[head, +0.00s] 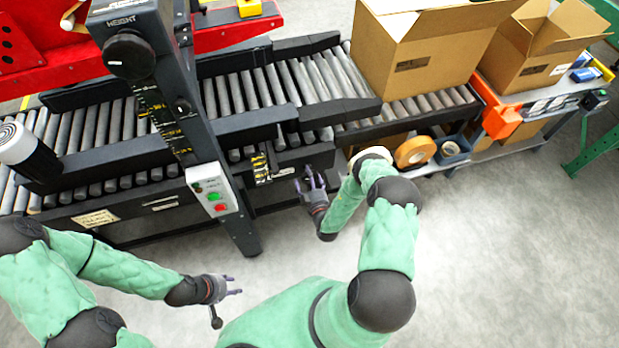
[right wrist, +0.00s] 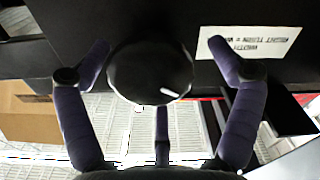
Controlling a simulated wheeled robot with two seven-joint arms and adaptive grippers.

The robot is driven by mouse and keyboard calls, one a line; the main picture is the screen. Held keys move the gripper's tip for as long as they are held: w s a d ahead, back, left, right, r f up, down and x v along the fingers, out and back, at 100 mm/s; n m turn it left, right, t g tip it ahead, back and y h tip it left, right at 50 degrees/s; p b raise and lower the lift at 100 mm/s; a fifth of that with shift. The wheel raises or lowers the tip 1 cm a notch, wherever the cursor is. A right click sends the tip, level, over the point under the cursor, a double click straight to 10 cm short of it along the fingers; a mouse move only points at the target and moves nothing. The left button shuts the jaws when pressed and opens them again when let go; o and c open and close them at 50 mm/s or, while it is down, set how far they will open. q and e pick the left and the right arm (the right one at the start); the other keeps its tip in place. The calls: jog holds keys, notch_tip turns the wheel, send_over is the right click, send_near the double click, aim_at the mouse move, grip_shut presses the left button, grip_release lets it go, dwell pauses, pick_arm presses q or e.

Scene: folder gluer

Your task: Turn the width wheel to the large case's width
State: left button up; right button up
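The width wheel (right wrist: 150,73) is a round black knob with a white pointer mark, in the right wrist view. Beside it is a white label (right wrist: 248,42) with upside-down lettering. My right gripper (head: 314,182) is at the machine's front side; in its wrist view the purple fingers are spread either side of the wheel, with gaps visible, open. Whether any finger touches it I cannot tell. In the head view I cannot make out the wheel. My left gripper (head: 228,288) is open and empty over the floor. An open cardboard case (head: 425,50) stands on the rollers.
A black post (head: 165,80) carries the height knob (head: 129,55) and a button box (head: 213,190). A yellow-marked scale (head: 262,165) is on the front rail. Another open box (head: 540,50) and tape rolls (head: 415,152) are at right. The floor in front is clear.

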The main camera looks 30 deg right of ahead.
jog(key=shift+d+f, duration=0.1)
jog(key=shift+d, duration=0.05)
jog(key=v, duration=1.2)
dwell(0.4)
